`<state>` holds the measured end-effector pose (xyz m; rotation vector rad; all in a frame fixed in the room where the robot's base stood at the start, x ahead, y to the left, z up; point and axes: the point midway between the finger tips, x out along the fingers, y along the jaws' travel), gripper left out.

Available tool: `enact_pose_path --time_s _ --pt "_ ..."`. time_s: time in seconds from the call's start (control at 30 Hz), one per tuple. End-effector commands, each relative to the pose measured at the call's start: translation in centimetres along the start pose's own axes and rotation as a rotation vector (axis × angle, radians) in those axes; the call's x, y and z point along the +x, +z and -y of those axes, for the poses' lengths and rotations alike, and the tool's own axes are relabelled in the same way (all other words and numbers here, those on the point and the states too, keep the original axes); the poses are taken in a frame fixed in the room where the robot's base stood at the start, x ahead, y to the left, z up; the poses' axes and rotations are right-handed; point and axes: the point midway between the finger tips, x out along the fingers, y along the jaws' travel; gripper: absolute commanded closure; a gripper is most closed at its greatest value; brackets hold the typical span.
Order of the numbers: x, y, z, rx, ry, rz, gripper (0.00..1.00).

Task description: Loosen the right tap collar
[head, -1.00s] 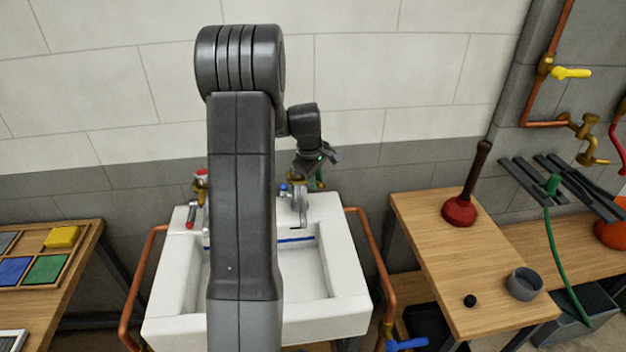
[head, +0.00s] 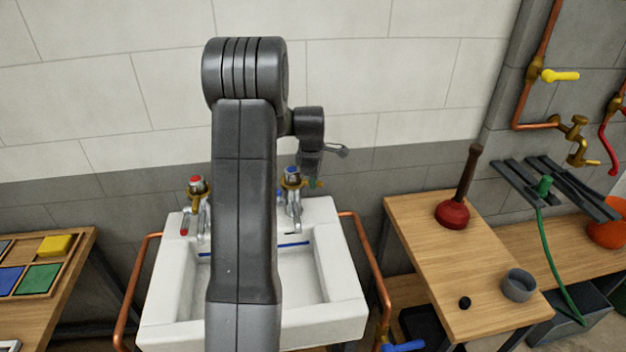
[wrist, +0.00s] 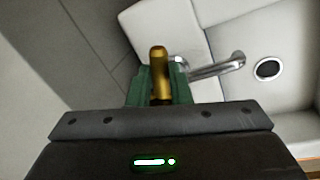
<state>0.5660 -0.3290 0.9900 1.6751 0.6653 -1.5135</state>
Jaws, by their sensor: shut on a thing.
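The right tap (head: 294,205) stands at the back right of the white sink, with a blue cap on top and a brass collar (head: 291,184) below it. In the head view my gripper (head: 314,183) is low at the right side of this tap, partly hidden by its own wrist. In the wrist view my gripper's green fingers (wrist: 159,88) are shut on a brass bar (wrist: 159,60), which looks like part of the right tap collar. The chrome spout (wrist: 215,67) runs off to the right there. The bar's join to the collar is hidden.
The left tap (head: 197,205) with a red cap stands across the sink (head: 340,315). Copper pipes (head: 372,255) flank the sink. A bench (head: 425,240) at the right holds a red plunger (head: 453,214) and a grey cup (head: 519,285). A wall is close behind.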

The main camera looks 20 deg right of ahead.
Motion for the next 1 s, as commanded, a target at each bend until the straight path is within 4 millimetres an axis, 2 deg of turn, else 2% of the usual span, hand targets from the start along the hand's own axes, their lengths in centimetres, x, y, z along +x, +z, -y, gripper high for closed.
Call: enact_pose_path --time_s 0.67,0.7,0.8,1.0 --pt "-0.17 -0.02 -0.44 -0.033 0.007 -0.007 1.0" --pt "-0.18 -0.02 -0.44 -0.033 0.007 -0.007 0.76" --pt "-0.14 -0.01 -0.38 -0.032 0.006 -0.006 0.6" --pt "-0.05 0.0 -0.29 -0.031 0.003 -0.006 0.6"
